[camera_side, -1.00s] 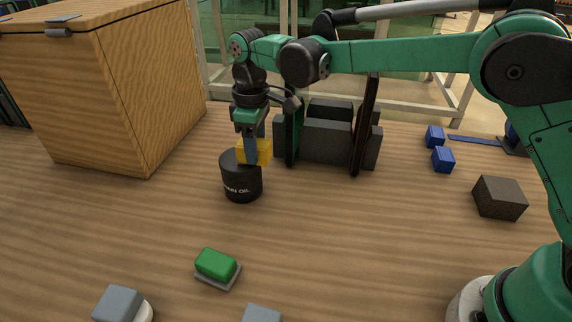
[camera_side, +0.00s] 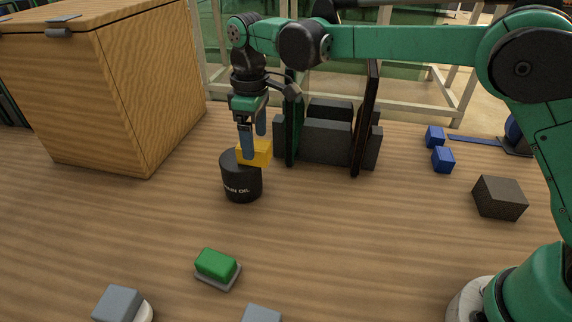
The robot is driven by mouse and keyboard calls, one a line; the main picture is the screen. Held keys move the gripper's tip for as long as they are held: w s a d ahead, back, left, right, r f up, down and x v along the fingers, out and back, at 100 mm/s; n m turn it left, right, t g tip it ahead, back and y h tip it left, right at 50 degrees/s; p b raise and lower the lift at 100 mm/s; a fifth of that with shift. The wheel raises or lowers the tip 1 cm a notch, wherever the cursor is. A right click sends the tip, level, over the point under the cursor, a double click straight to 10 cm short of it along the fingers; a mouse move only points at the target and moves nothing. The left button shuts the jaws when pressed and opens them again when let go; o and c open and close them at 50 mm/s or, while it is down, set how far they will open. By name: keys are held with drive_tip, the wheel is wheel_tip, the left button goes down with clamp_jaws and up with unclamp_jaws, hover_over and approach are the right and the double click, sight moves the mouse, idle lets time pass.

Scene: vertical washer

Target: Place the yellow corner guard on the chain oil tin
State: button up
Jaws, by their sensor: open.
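The yellow corner guard (camera_side: 258,152) rests on top of the black chain oil tin (camera_side: 241,182), towards the right side of its lid. The tin stands upright on the wooden table, with part of its white lettering showing. My gripper (camera_side: 254,144) is just above the guard, pointing down. Its two blue fingers are apart, and their tips are close to the guard. I cannot tell whether the fingertips still touch it.
Dark upright plates and blocks (camera_side: 326,139) stand right behind the tin. A large wooden box (camera_side: 110,95) is at the left. A green block (camera_side: 216,264) on a grey base lies in front. Blue cubes (camera_side: 443,159) and a dark block (camera_side: 499,197) are at the right.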

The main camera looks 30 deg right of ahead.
drive_tip(key=s+d+r+m+t, duration=0.2)
drive_tip(key=d+r, duration=0.2)
drive_tip(key=r, duration=0.8)
drive_tip(key=s+d+f+m+t, duration=0.2)
drive_tip(key=s+d+f+m, duration=0.1)
drive_tip(key=s, duration=0.4)
drive_tip(key=s+d+f+m+t, duration=0.3)
drive_tip(key=s+d+f+m, duration=0.1)
drive_tip(key=s+d+f, duration=0.2)
drive_tip(key=shift+s+d+f, duration=0.3)
drive_tip(key=shift+s+f, duration=0.05)
drive_tip(key=shift+s, duration=0.25)
drive_tip(key=shift+o, duration=0.5)
